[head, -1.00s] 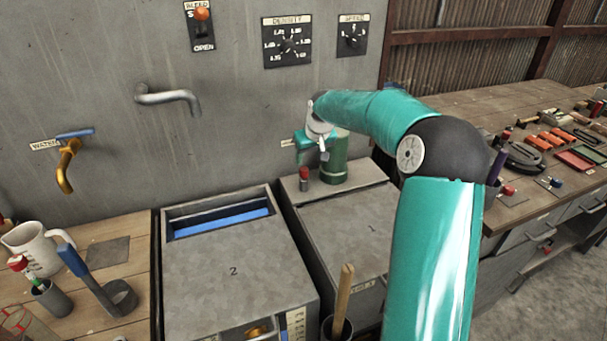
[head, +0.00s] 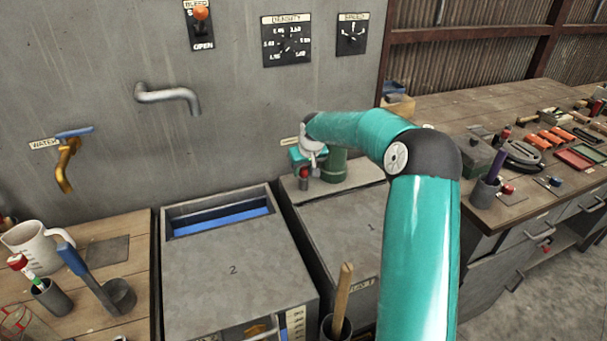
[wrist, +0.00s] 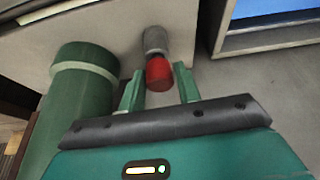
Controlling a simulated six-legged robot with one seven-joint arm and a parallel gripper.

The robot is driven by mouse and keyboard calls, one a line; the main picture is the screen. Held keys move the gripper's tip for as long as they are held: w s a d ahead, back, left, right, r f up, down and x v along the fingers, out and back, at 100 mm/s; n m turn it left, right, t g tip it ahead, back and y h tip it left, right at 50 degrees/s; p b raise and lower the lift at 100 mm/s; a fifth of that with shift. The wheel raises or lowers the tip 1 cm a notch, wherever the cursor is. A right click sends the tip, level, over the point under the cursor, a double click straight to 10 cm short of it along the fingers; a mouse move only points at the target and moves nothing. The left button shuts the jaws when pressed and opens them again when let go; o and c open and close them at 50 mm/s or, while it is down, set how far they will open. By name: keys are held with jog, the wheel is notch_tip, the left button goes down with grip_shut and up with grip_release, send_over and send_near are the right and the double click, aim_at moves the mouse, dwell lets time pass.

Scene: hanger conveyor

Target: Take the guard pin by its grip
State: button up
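The guard pin (wrist: 158,74) has a red grip and a grey lower part. It stands on the top of tank 1, beside a green cylinder (wrist: 84,95). In the head view the red grip of the pin (head: 304,173) shows just under my gripper (head: 306,160). In the wrist view my gripper (wrist: 158,70) is open, with one green finger on each side of the red grip. Gaps show between the fingers and the grip, so it is not held. How deep the fingers reach around it is hard to tell.
Tank 1 (head: 345,228) has a flat grey lid. Tank 2 (head: 235,270) stands to its left, with a blue-edged opening at the back. A wooden handle (head: 343,292) sticks up in front. The grey wall (head: 240,120) is close behind the tanks.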

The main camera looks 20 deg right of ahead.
jog(key=c, duration=0.6)
jog(key=shift+r, duration=0.15)
notch_tip(320, 180, up, 10)
jog(key=shift+f, duration=0.1)
